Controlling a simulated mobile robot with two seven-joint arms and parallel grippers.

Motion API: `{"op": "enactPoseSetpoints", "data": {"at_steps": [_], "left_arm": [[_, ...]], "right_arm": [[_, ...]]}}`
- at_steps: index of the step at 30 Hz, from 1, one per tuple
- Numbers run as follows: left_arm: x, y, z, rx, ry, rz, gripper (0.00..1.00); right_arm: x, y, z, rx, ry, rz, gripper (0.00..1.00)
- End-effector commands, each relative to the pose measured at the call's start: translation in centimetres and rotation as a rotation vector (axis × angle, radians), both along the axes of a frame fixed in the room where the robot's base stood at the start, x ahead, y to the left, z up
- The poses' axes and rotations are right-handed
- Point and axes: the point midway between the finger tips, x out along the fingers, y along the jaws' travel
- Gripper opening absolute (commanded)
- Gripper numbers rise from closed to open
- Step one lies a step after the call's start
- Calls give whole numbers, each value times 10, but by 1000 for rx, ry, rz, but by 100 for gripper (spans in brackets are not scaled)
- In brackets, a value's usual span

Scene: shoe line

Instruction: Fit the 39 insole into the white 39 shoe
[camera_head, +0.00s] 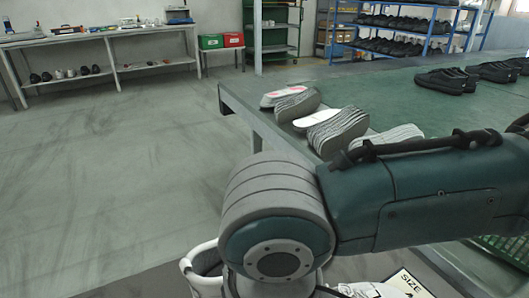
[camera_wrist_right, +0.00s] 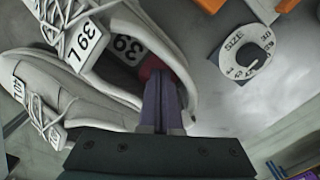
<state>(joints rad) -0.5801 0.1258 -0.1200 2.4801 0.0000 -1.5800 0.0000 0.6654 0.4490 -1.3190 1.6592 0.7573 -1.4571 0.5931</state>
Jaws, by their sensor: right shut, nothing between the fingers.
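A white shoe (camera_wrist_right: 184,72) with a tag reading 39 L fills the upper left of the right wrist view, its opening facing the camera. Inside that opening lies a dark piece with a white 39 label (camera_wrist_right: 128,48), seemingly the insole; most of it is hidden. My right gripper (camera_wrist_right: 161,78) is shut and empty, its fingertips in the shoe's opening, beside a dark red patch. I cannot tell whether they touch the insole. In the head view my arm hides this gripper; part of a white shoe (camera_head: 203,268) shows below it. My left gripper is out of view.
Another white shoe (camera_wrist_right: 70,95) with a tag lies against the first. A round size dial (camera_wrist_right: 248,52) lies to the right on the grey surface. In the head view, a green table (camera_head: 385,95) carries grey soles (camera_head: 338,130) and black shoes (camera_head: 447,80).

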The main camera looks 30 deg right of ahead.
Motion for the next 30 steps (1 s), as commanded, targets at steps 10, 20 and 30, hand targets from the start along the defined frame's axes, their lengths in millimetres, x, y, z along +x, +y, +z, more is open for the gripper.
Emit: {"op": "enactPoseSetpoints", "data": {"at_steps": [10, 20, 30], "left_arm": [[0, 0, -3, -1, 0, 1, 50], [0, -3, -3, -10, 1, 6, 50], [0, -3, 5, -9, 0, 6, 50]], "right_arm": [[0, -1, -6, 0, 0, 0, 0], [0, -1, -6, 0, 0, 0, 0], [0, -1, 1, 0, 1, -1, 0]]}}
